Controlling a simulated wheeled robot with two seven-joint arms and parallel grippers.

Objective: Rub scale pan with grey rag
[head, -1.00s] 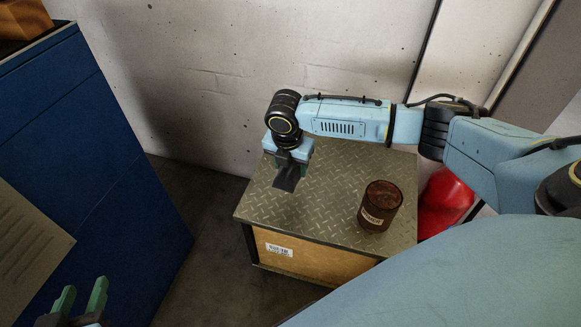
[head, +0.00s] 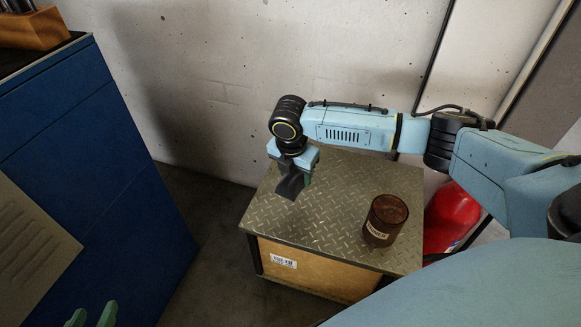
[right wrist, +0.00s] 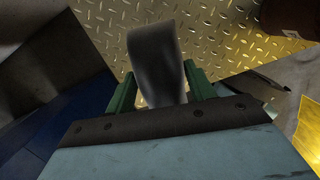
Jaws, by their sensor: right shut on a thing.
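My right gripper (head: 300,176) is shut on the grey rag (head: 290,188), which hangs from the jaws above the back left part of a metal-topped box. In the right wrist view the rag (right wrist: 156,62) sticks out between the two green fingers (right wrist: 160,92). My left gripper (head: 92,316) shows only its two green fingertips at the bottom left edge; they stand apart with nothing seen between them. I see no scale pan in either view.
The box has a tread-plate top (head: 335,185). A dark brown labelled jar (head: 386,218) stands on its right part. A red rounded object (head: 450,215) is beside it. A blue cabinet (head: 90,160) with a wooden block (head: 35,28) on top stands left. A concrete wall is behind.

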